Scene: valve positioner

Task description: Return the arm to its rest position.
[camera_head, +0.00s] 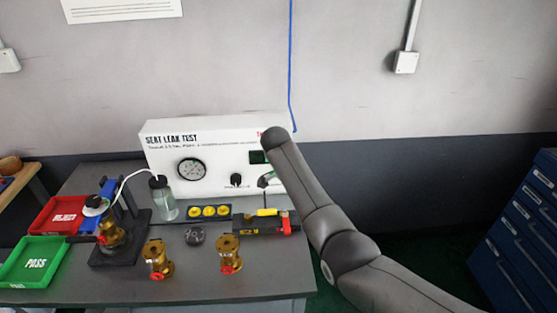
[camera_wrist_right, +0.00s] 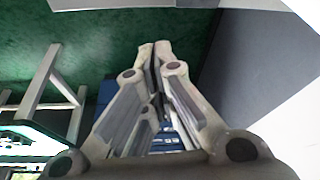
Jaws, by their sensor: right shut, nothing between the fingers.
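My right arm (camera_head: 318,205) reaches in from the lower right of the head view and rises in front of the right end of the bench. Its gripper cannot be made out there. In the right wrist view my right gripper (camera_wrist_right: 155,50) is shut, its fingertips together with nothing between them. Green floor and a blue cabinet show behind it. My left gripper is in neither view.
The bench (camera_head: 200,288) holds a white seat leak test panel (camera_head: 205,135), brass valves (camera_head: 158,260) (camera_head: 229,255), a clear bottle (camera_head: 163,200), a red tray (camera_head: 58,213) and a green tray (camera_head: 34,262). A blue drawer cabinet (camera_head: 515,235) stands at the right.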

